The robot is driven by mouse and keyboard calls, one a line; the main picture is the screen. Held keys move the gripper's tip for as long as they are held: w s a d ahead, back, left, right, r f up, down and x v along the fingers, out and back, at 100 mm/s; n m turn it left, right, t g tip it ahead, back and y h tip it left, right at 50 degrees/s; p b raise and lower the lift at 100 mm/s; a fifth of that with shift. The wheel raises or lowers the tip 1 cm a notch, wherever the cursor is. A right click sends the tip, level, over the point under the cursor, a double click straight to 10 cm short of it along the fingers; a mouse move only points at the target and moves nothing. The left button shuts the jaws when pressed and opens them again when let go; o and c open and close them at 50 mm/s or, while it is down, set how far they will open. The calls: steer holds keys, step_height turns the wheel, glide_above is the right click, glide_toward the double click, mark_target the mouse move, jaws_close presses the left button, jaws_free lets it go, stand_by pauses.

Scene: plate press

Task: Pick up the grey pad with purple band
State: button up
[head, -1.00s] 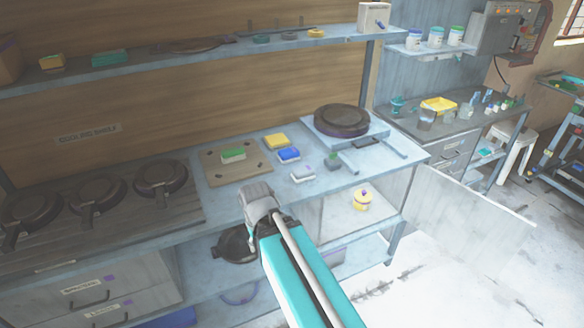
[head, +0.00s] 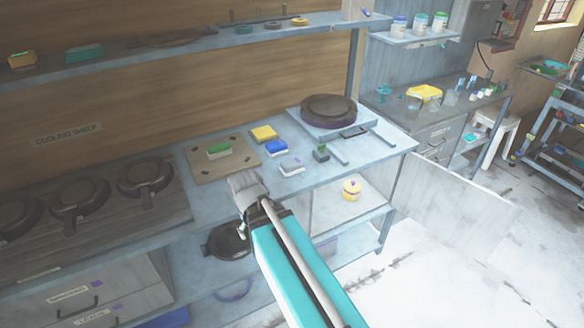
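A pale grey pad (head: 291,165) lies on the blue-grey workbench, near its front edge; its band is too small to make out clearly. A blue and white pad (head: 276,148) lies just behind it to the left, and a small dark green-grey block (head: 321,153) stands to its right. My gripper (head: 246,190) is at the bench's front edge, left of the grey pad and apart from it in the picture. Its fingertips are not clear enough to show whether it is open or shut.
A wooden board (head: 222,160) bears a green and white pad (head: 220,151). A yellow pad (head: 263,133) lies beside it. A round dark press (head: 328,108) stands at the back right. Several dark pans (head: 145,177) sit at left. An open door panel (head: 450,200) juts out at right.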

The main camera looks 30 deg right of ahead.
mark_target(282, 167)
steer(key=w+d+n+h+b, duration=0.2)
steer(key=w+d+n+h, duration=0.1)
steer(key=w, duration=0.3)
steer(key=w+d+n+h+b, duration=0.2)
steer(key=w+d+n+h, duration=0.1)
steer(key=w+n, duration=0.2)
steer(key=w+d+n+h+b, duration=0.3)
steer(key=w+n, duration=0.1)
steer(key=w, duration=0.3)
steer(key=shift+w+d+f+n, duration=0.1)
steer(key=shift+w+f+n, duration=0.15)
steer(key=shift+n, duration=0.15)
steer(key=w+n+h, duration=0.1)
steer(key=w+r+n+h+b, duration=0.1)
steer(key=w, duration=0.1)
steer(key=w+d+r+n+h, duration=0.1)
steer(key=w+n, duration=0.1)
steer(key=shift+r+b, duration=0.15)
steer(key=shift+b, duration=0.2)
steer(key=shift+w+r+n+h, duration=0.2)
steer(key=shift+r+n+h, duration=0.1)
steer(key=shift+h, duration=0.1)
steer(key=shift+d+f, duration=0.1)
steer(key=shift+d, duration=0.05)
steer(key=b+x, duration=0.3)
steer(key=x, duration=0.4)
steer(key=shift+w+d+f, duration=0.1)
steer(key=shift+f, duration=0.1)
steer(key=shift+d+f, duration=0.1)
steer(key=shift+d, duration=0.4)
